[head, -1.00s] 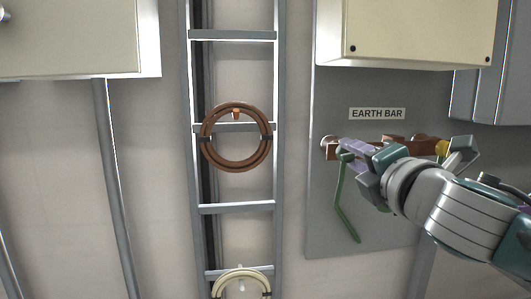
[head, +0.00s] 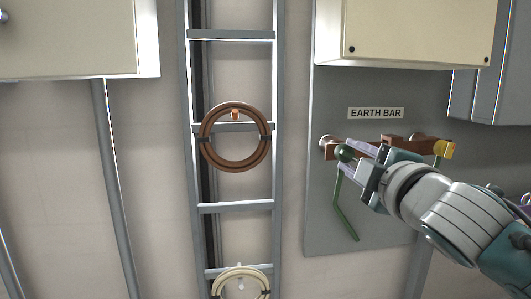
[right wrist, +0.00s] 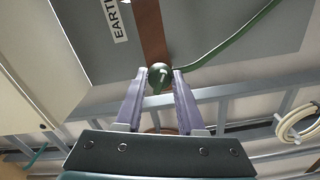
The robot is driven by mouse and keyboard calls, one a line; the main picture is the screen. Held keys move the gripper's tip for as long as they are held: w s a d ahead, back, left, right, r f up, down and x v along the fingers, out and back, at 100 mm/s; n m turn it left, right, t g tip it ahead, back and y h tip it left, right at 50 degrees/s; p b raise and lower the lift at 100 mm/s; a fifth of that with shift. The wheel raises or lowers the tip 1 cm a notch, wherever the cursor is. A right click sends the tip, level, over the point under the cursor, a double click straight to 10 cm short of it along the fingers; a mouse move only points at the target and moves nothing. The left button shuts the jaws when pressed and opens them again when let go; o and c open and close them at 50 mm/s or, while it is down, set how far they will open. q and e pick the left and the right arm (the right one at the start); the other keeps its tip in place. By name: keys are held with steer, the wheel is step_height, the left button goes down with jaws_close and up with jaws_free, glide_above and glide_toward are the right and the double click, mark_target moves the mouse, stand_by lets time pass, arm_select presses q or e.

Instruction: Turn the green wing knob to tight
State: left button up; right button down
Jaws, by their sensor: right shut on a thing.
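The green wing knob (head: 344,153) sits at the left part of the copper earth bar (head: 391,146), on the grey panel under the "EARTH BAR" label. My right gripper (head: 353,153) reaches it from the right. In the right wrist view the dark green knob (right wrist: 160,76) lies between the tips of my right gripper (right wrist: 159,84), which is shut on it. The fingers partly hide the knob and the bar in the head view. I cannot tell how tight the knob is. My left gripper is not in view.
A green cable (head: 342,205) hangs from beside the knob. A yellow-ended piece (head: 444,149) is at the bar's right end. A cream box (head: 420,35) juts out above. A cable ladder (head: 236,208) with brown coiled cable (head: 235,167) stands to the left.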

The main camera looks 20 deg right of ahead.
stand_by(0.6)
steer(key=c, duration=0.5)
jaws_free()
steer(key=p+v, duration=0.1)
steer(key=v, duration=0.9)
steer(key=shift+d, duration=0.1)
